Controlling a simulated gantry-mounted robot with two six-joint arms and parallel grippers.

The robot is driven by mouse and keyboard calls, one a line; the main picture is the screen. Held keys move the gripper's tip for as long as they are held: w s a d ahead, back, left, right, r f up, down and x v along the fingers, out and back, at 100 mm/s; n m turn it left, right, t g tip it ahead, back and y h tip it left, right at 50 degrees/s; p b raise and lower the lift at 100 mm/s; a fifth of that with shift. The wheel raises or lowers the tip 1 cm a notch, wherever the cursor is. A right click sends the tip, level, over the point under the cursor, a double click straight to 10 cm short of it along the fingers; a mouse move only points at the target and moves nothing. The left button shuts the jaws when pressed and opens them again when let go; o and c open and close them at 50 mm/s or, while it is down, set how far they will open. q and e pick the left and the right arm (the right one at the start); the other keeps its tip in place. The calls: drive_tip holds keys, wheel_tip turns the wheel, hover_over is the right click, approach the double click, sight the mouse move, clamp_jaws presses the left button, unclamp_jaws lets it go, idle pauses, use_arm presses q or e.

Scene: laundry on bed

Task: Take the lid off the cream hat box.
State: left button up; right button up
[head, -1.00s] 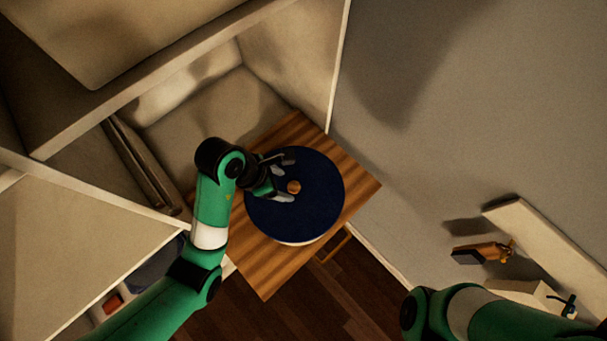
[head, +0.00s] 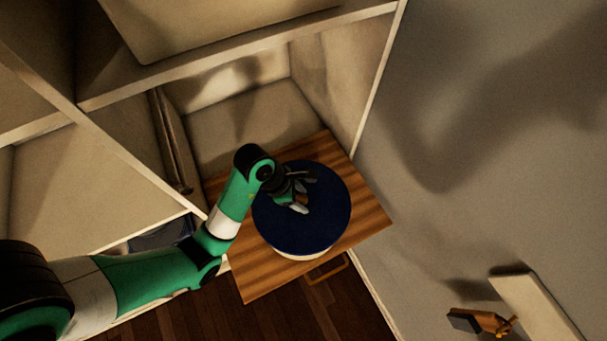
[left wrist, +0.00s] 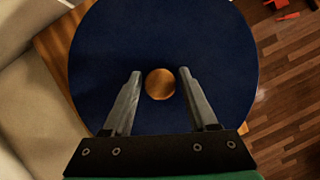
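The hat box (head: 296,257) stands on a pulled-out striped wooden board, with a thin strip of its cream side showing under the round dark blue lid (head: 315,230). The lid is on the box. A round wooden knob (left wrist: 160,84) sits at the lid's middle; in the head view my gripper hides it. My left gripper (head: 300,192) is over the lid. In the left wrist view its fingers (left wrist: 160,76) are open, one on each side of the knob, with a gap on both sides.
The wooden board (head: 370,217) juts from a pale shelf unit (head: 235,135) with upright panels beside and behind the box. A handle (head: 327,270) hangs at its front. A grey wall or panel (head: 480,170) fills the right. Red items (left wrist: 285,8) lie on the floor.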

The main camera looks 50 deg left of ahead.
use_arm(q)
clamp_jaws()
drive_tip(key=shift+r, duration=0.15)
